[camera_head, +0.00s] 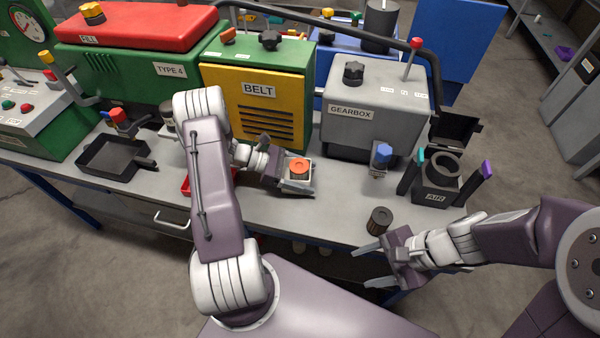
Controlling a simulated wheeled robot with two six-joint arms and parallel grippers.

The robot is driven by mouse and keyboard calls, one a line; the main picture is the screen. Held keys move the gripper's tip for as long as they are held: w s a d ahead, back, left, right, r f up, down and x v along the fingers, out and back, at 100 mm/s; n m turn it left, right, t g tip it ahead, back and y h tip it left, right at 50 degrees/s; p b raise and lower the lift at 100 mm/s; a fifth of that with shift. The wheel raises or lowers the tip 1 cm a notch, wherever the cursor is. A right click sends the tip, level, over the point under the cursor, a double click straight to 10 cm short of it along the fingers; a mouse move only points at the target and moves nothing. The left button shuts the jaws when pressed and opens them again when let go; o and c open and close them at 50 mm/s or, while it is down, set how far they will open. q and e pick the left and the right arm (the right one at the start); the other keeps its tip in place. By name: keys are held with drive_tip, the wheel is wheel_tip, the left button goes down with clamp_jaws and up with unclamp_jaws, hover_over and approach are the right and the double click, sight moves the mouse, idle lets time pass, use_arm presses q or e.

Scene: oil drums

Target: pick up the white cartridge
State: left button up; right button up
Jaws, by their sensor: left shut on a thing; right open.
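I cannot pick out a clearly white cartridge. My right gripper (373,265) is open and empty at the bench's front edge. A dark brown ribbed cartridge (379,219) stands upright on the bench just beyond its fingers, not between them. The AIR housing (437,191) stands open at right, a grey ring inside.
The grey GEARBOX box (378,113) and yellow BELT box (257,101) line the back. A black tray (112,160) lies at left; a red tray (188,184) is partly hidden by my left arm. Bare bench (330,212) shows between my grippers.

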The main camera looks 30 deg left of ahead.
drive_tip(key=w+a+r+m+t+y, duration=0.1)
drive_tip(key=a+r+m+y, duration=0.1)
drive_tip(key=a+m, duration=0.3)
drive_tip(key=w+a+r+m+y, duration=0.1)
drive_tip(key=w+a+m+y, duration=0.15)
drive_tip(key=a, duration=0.45)
drive_tip(key=m+t+y, duration=0.2)
drive_tip(key=m+t, duration=0.5)
drive_tip(key=m, duration=0.2)
approach(305, 172)
drive_tip(key=shift+n, duration=0.25)
drive_tip(key=x, duration=1.2)
drive_tip(key=shift+d+f, duration=0.1)
drive_tip(key=c, duration=1)
wheel_tip(305, 172, up, 10)
drive_tip(key=shift+r, duration=0.1)
use_arm(q)
drive_tip(key=o, duration=1.3)
drive_tip(key=shift+o, duration=0.2)
drive_tip(key=v, duration=0.7)
drive_tip(key=shift+s+a+r, duration=0.1)
drive_tip(key=shift+s+a, duration=0.05)
drive_tip(key=shift+a, duration=0.1)
